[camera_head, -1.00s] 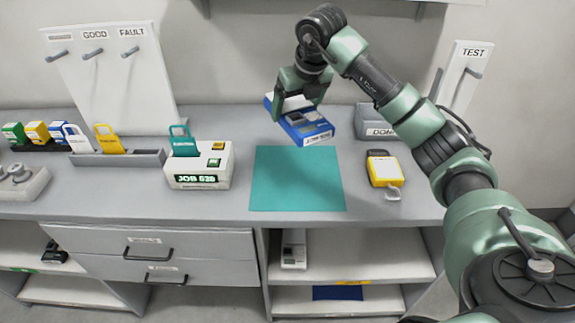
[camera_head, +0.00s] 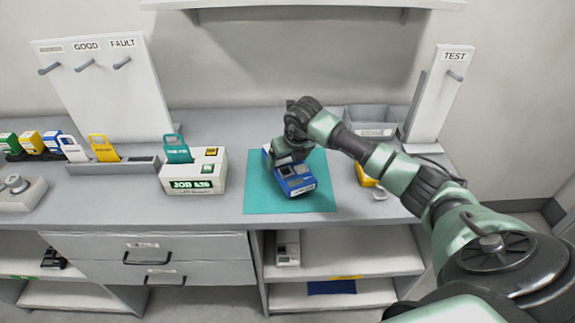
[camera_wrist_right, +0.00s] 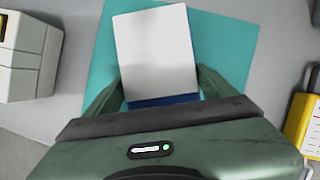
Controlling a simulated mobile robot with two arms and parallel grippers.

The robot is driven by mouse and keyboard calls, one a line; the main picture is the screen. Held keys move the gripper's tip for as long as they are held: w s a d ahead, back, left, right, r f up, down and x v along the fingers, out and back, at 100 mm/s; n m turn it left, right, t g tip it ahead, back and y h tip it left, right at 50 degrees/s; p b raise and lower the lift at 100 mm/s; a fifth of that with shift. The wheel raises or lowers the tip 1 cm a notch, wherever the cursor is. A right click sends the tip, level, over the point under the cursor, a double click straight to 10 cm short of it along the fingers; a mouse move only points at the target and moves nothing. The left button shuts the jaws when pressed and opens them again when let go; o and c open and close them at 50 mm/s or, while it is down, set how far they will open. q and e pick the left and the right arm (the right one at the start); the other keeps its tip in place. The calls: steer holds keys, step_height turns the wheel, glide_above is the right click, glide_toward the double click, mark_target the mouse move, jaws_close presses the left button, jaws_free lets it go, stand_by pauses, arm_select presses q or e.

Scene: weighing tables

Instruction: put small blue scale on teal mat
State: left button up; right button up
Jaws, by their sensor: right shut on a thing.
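The small blue scale (camera_head: 298,184) is over the middle of the teal mat (camera_head: 262,199) in the head view. My right gripper (camera_head: 284,162) is shut on the scale from behind and above. In the right wrist view the scale's pale plate (camera_wrist_right: 157,52) shows between the fingers, with a blue strip of its body below, and the teal mat (camera_wrist_right: 225,45) lies beneath. Whether the scale touches the mat or hangs just above it, I cannot tell. My left gripper is not in view.
A white JOB box (camera_head: 195,173) with a teal tag stands left of the mat. A yellow device (camera_head: 366,178) sits to the right, partly behind my right arm; it also shows in the wrist view (camera_wrist_right: 303,122). A grey bin (camera_head: 370,120) stands at the back right.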

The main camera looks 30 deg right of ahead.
mark_target(289, 164)
steer(key=shift+f, duration=1.5)
steer(key=o, duration=1.6)
steer(key=shift+o, duration=0.2)
steer(key=b+v, duration=0.3)
steer(key=v, duration=0.9)
